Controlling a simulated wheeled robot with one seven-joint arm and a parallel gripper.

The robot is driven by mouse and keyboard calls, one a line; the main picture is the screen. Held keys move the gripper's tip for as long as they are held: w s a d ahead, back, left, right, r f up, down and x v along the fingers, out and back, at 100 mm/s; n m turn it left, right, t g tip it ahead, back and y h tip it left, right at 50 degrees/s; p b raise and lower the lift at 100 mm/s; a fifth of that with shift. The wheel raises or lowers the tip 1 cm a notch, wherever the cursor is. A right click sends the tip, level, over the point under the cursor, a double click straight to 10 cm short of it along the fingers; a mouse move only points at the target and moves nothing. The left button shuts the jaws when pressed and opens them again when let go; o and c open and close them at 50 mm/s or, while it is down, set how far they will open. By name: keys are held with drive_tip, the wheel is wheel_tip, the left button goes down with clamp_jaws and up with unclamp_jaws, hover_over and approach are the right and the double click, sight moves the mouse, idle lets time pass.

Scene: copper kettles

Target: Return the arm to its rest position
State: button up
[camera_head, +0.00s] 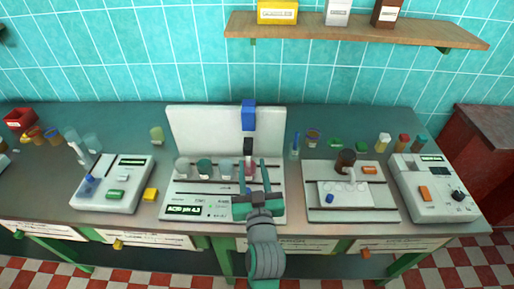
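My gripper (256,178) is in the head view at the bottom middle, reaching over the front of the white machine (222,208) with the "ACID pH 4.3" display. Its two long fingers are spread apart, with a gap between them. A small pinkish cup (249,168) shows around the far end of that gap; I cannot tell whether a finger touches it. More cups stand in the same row: a teal one (204,167), a bluish one (226,168) and a pale one (182,167). The machine's white back panel (185,130) stands upright behind them, with a blue block (248,114) on its right part.
A white device (113,185) and yellow block (150,194) are at left. A white platform (325,206) with a dark round object (346,160) and another device (434,190) are at right. Small jars line the bench back. A wooden shelf (350,30) hangs above.

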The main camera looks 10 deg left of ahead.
drive_tip(key=s+f, duration=0.2)
drive_tip(key=s+d+f+m+h, duration=0.1)
drive_tip(key=s+f, duration=0.1)
drive_tip(key=f, duration=0.1)
drive_tip(key=s+d+f+m+h, duration=0.1)
drive_tip(key=s+f, duration=0.2)
drive_tip(key=shift+d+f, duration=0.2)
drive_tip(key=shift+d, duration=0.05)
drive_tip(key=s+d+f+h, duration=0.1)
drive_tip(key=s+d+f, duration=0.1)
drive_tip(key=s, duration=0.8)
drive_tip(key=s+d+f+g+h, duration=0.1)
drive_tip(key=s+d+f, duration=0.1)
drive_tip(key=s, duration=0.8)
drive_tip(key=s+d+f+m+g+h, duration=0.1)
drive_tip(key=s+d+f, duration=0.2)
drive_tip(key=s, duration=0.7)
drive_tip(key=shift+f, duration=0.6)
